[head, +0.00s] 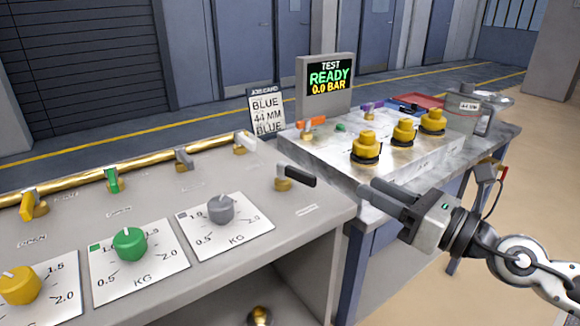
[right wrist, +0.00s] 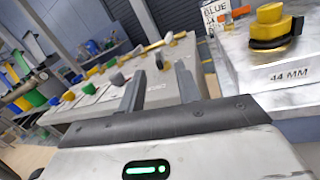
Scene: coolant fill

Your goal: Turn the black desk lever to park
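The black desk lever (head: 298,175) sits on a brass base near the right end of the grey desk. In the head view its handle points right and slightly down. My right gripper (head: 370,192) is to the right of the lever, apart from it, with its fingers pointing toward it. In the right wrist view the two fingers of the right gripper (right wrist: 160,70) stand apart with nothing held. A small dark and brass shape, likely the lever (right wrist: 159,61), shows beyond and between the fingertips. The label by the lever is too small to read. My left gripper is out of view.
The desk (head: 325,215) also carries several other levers and a yellow, a green and a grey dial (head: 221,208). A marble-topped bench (head: 345,180) with several yellow caps stands close on the right. A screen (head: 327,82) reads "READY 0.0 BAR". Space above the desk is clear.

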